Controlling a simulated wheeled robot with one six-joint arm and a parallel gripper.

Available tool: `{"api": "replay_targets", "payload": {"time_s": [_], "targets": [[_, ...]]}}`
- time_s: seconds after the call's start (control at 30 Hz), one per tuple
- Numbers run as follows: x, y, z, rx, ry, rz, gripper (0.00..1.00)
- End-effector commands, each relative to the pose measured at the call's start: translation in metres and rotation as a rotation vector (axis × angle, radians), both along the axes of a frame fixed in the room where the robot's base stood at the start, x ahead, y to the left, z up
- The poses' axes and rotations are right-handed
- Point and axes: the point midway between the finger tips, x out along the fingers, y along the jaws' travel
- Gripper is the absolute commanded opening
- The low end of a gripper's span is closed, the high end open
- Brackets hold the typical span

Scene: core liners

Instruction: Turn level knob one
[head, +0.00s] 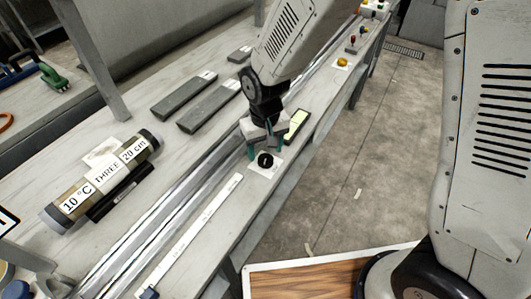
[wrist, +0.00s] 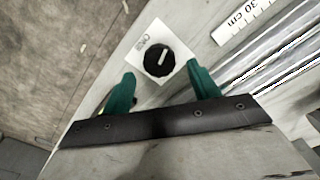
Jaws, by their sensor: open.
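A round black knob (wrist: 159,60) with a white pointer line sits on a white square plate (wrist: 139,46) in the wrist view. The plate has a small printed label, too small to read. In the head view the knob (head: 265,160) is near the bench's front edge. My gripper (wrist: 162,80) is open, with a green finger on each side just short of the knob in the wrist view. In the head view my gripper (head: 264,150) is above and around the knob's near area. Contact is not visible.
A core liner (head: 100,180) labelled 10 °C, THREE and 20 cm lies on the bench at left. Metal rails and a scale strip (head: 202,232) run beside the knob. A small display (head: 297,124) stands just behind it. A yellow button (head: 342,62) is farther back.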

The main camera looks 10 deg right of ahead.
Motion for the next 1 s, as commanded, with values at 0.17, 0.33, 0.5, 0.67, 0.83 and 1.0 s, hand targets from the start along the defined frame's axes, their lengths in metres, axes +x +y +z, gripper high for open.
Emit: {"api": "replay_targets", "payload": {"time_s": [0.17,0.33,0.5,0.67,0.83,1.0], "targets": [[0.001,0.000,0.032,0.002,-0.004,0.000,0.60],[0.001,0.000,0.048,0.001,-0.002,-0.001,0.60],[0.000,0.000,0.051,0.000,-0.001,-0.001,0.60],[0.000,0.000,0.051,0.000,-0.001,-0.001,0.60],[0.000,0.000,0.050,0.000,-0.001,-0.001,0.60],[-0.014,-0.008,0.048,-0.030,0.058,0.030,0.60]]}}
